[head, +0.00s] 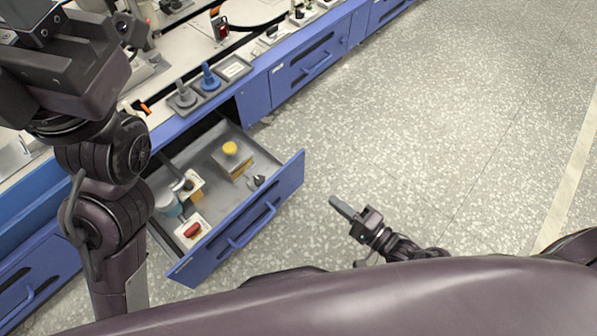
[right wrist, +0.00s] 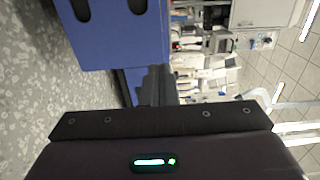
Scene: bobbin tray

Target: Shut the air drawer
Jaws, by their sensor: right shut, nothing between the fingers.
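The open drawer (head: 291,178) with a blue front sticks out from the blue bench, with a bar handle (head: 252,226) on its front. I cannot read a label on it. It holds a yellow-topped block, a red-knobbed piece, a small cylinder and other parts. My right gripper (head: 334,202) is shut and empty, out in front of the drawer, to the right of its front and apart from it. In the right wrist view the shut fingers (right wrist: 158,74) show beside a blue panel (right wrist: 118,40). My left arm crosses the left side; its fingers do not show.
The bench top (head: 180,55) carries grey and blue spindle pieces (head: 208,77) and other equipment above the drawer. Another shut blue drawer (head: 305,62) lies farther along the bench. Open speckled floor (head: 420,130) extends to the right.

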